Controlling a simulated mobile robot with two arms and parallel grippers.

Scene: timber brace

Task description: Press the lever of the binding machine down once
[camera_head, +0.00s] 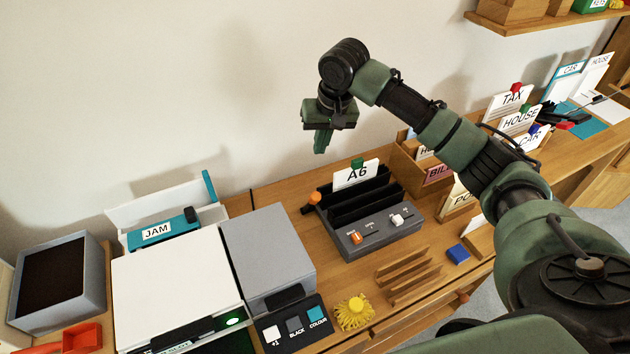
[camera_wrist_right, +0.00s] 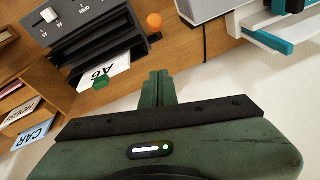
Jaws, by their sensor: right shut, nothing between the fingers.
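The binding machine (camera_head: 372,243) is a dark grey unit with black slots and an A6 card (camera_head: 356,175) standing at its back. A short lever with an orange ball knob (camera_head: 314,198) is at its left side, and its knob stands up. In the right wrist view the machine (camera_wrist_right: 95,38) and the orange knob (camera_wrist_right: 154,20) show at the top. My right gripper (camera_head: 321,142) is shut and empty, above and behind the machine near the wall, fingers pointing down. It is apart from the lever. Its fingers also show in the wrist view (camera_wrist_right: 158,88). My left gripper is out of view.
A white printer (camera_head: 175,275) with a JAM label and a grey box (camera_head: 268,252) stand left of the machine. A button panel (camera_head: 292,325), a yellow tassel (camera_head: 355,311) and a wooden rack (camera_head: 408,275) lie in front. Card holders (camera_head: 430,165) stand to its right.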

